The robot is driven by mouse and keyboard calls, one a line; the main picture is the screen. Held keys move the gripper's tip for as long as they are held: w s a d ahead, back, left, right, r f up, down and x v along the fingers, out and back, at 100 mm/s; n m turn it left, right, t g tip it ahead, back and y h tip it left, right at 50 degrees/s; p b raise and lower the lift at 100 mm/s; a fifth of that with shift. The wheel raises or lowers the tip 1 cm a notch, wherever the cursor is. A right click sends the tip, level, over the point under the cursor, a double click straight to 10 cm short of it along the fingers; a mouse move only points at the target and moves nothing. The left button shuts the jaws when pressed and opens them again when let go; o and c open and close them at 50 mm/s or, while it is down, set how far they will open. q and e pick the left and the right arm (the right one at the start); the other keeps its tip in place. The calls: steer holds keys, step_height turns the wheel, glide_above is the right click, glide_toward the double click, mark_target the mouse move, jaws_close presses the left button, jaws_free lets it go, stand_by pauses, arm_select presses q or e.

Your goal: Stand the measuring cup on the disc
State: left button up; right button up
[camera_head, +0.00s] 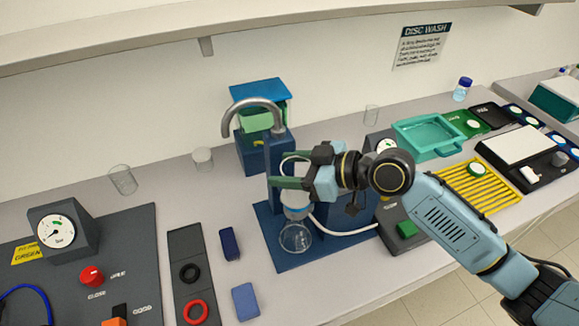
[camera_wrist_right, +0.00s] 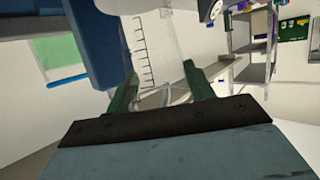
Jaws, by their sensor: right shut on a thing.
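My right gripper (camera_head: 275,182) reaches in from the right, with its green fingers shut on the clear measuring cup (camera_head: 302,170). In the right wrist view the cup's graduation marks (camera_wrist_right: 142,50) show beyond the fingers (camera_wrist_right: 165,88). The cup is in front of the blue rig column, above a pale round holder (camera_head: 296,212). The fingers partly hide the cup, and I cannot tell whether its base touches what is below. The disc cannot be made out clearly. My left gripper is not in view.
A clear glass vessel (camera_head: 295,238) stands on the blue rig base (camera_head: 268,225) under the holder. A grey tap (camera_head: 252,104) arches behind the gripper. A white hose (camera_head: 345,232) runs right. Blue blocks (camera_head: 245,301) lie left of the rig. A teal tray (camera_head: 430,137) is at right.

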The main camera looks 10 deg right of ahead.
steer(key=shift+f, duration=0.1)
steer(key=o, duration=1.3)
steer(key=shift+d, duration=0.1)
steer(key=b+v, duration=0.3)
steer(key=v, duration=1)
steer(key=shift+b, duration=0.4)
steer(key=shift+d, duration=0.15)
steer(key=shift+s, duration=0.1)
